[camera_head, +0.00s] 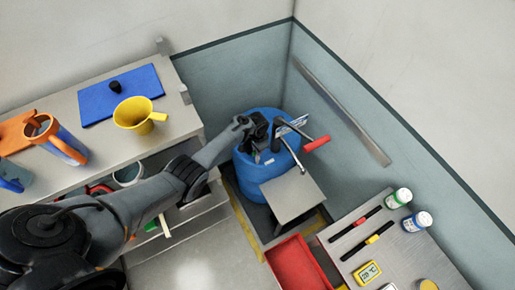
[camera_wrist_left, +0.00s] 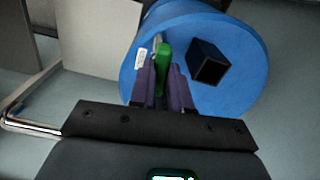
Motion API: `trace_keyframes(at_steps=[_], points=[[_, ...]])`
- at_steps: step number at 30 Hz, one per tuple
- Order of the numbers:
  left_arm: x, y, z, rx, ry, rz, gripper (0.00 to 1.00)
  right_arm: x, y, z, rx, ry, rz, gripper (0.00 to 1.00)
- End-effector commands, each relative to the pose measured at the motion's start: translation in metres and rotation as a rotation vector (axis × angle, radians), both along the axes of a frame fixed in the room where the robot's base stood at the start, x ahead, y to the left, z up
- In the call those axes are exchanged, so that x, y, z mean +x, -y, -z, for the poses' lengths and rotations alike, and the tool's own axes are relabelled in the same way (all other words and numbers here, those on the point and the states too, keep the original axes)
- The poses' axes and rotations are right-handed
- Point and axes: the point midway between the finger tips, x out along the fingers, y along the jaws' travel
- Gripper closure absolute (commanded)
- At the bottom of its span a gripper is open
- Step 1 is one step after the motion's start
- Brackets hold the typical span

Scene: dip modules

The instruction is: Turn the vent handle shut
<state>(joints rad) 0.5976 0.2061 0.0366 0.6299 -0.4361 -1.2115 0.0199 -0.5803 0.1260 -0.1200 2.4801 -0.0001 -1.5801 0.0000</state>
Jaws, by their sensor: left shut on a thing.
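A blue drum (camera_head: 262,166) stands in the corner, and its round top also fills much of the left wrist view (camera_wrist_left: 240,85). My left gripper (camera_head: 258,130) is over the top of the drum. In the left wrist view its two purple fingers (camera_wrist_left: 164,86) are closed on a green handle (camera_wrist_left: 164,58), which I take for the vent handle. The handle stands out above the fingertips; its lower part is hidden between them. A black square block (camera_wrist_left: 209,63) sits on the drum top, right of the fingers. My right gripper is not in view.
A crank with a red grip (camera_head: 316,144) stands beside the drum, near a grey plate (camera_head: 292,194). A red tray (camera_head: 297,264) lies in front. Bottles and tools lie on the right bench (camera_head: 400,252).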

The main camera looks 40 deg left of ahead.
Motion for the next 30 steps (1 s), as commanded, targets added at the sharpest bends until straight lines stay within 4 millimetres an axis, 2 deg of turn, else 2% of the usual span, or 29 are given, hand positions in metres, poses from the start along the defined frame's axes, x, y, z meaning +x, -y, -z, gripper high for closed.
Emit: trace_keyframes(at_steps=[9,25,26,30], points=[[-0.0001,-0.0007,0.0002,0.001,-0.001,0.116,1.00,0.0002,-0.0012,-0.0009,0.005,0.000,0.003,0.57],[-0.0002,-0.0004,0.0005,0.000,0.000,0.137,1.00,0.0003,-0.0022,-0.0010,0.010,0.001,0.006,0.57],[-0.0002,-0.0004,0.0005,0.000,0.000,0.138,0.79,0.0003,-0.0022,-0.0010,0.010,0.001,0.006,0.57],[-0.0001,-0.0003,0.0004,0.000,0.000,0.137,0.57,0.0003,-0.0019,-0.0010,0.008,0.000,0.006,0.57]])
